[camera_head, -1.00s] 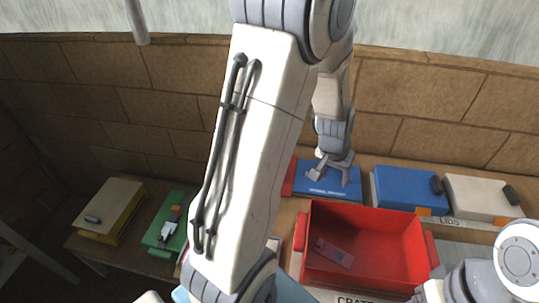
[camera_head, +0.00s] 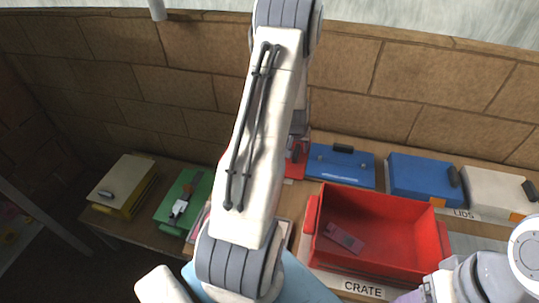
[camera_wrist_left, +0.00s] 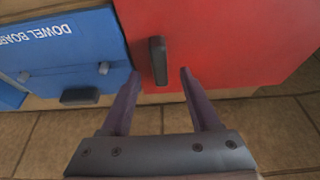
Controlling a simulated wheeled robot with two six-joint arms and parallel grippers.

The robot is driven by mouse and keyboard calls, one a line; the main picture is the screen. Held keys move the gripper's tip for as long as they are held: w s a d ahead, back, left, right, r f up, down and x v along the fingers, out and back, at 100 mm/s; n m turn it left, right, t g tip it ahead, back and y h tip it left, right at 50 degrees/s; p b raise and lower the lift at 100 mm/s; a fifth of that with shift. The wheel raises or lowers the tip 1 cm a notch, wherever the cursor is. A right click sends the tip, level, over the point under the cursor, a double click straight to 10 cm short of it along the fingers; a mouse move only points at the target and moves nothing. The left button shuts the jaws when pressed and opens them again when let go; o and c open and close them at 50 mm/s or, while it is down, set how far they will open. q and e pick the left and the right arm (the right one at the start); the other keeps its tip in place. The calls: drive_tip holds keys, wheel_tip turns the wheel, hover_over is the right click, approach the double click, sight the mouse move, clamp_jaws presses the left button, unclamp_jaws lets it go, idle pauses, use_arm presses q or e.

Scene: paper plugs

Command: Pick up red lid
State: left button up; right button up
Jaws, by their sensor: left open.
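The red lid (camera_wrist_left: 225,35) with its dark handle (camera_wrist_left: 157,60) fills the upper right of the left wrist view. In the head view only a part of the red lid (camera_head: 296,172) shows beside my arm, left of a blue board. My left gripper (camera_wrist_left: 160,74) is open and empty. Its fingers point at the handle, one on each side, with gaps; whether the tips reach down beside it I cannot tell. My arm hides most of that gripper in the head view. My right gripper is out of view; only parts of that arm show at the lower right.
The blue dowel board (camera_wrist_left: 60,50) lies close beside the red lid. A red crate (camera_head: 437,240) with a reddish piece (camera_head: 345,238) inside stands in front. Another blue box (camera_head: 420,177) and a white one (camera_head: 493,190) sit right. Green (camera_head: 178,205) and yellow-white (camera_head: 122,185) boxes sit left.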

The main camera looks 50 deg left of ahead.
use_arm(q)
drive_tip(key=shift+x, duration=1.4)
clamp_jaws()
drive_tip(key=shift+r, duration=0.1)
